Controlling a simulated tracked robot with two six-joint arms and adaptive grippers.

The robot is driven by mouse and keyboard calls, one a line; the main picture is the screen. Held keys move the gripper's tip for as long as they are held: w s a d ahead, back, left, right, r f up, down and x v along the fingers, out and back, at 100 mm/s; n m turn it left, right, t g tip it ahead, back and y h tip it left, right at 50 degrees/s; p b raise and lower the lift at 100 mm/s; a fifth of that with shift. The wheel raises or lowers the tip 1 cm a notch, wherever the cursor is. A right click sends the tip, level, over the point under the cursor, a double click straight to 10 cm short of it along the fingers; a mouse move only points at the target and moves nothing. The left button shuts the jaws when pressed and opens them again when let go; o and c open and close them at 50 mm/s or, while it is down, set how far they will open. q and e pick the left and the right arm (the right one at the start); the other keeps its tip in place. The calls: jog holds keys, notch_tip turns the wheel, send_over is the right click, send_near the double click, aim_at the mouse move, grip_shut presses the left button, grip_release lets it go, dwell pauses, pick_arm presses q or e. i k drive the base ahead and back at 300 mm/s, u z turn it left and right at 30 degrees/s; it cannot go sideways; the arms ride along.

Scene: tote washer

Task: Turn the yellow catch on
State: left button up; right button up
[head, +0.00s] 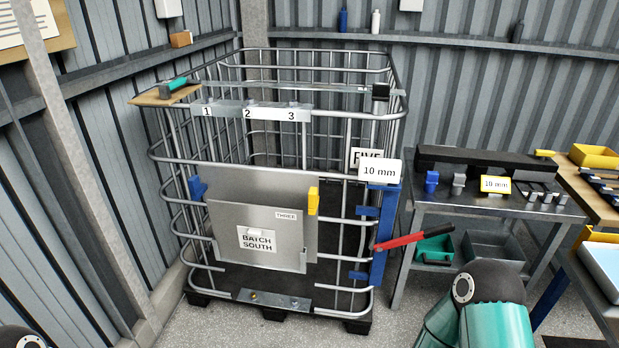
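The yellow catch (313,201) is a small upright block at the right edge of a grey panel (225,218) on the front of a wire cage (345,248). The panel carries a "THREE" label and a "BATCH SOUTH" sign (256,239). The catch looks vertical; whether it is latched I cannot tell. Neither of my grippers is in view. Only part of my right arm shows at the bottom right, and a small part of my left arm at the bottom left corner.
A red-handled lever (402,241) sticks out to the right from a blue upright (382,232) on the cage. A metal bench (440,208) with sockets and a "10 mm" sign stands to the right. Grey floor (240,334) is clear in front of the cage.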

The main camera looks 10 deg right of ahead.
aim_at(313, 199)
jog(key=u, duration=0.2)
jog(key=i, duration=0.85)
jog(key=z, duration=0.8)
jog(key=i, duration=0.15)
jog(key=z, duration=3.7)
jog(key=i, duration=0.1)
jog(key=u, duration=3.05)
jog(key=k, duration=0.7)
jog(key=u, duration=0.65)
jog(key=i, duration=0.35)
jog(key=z, duration=0.1)
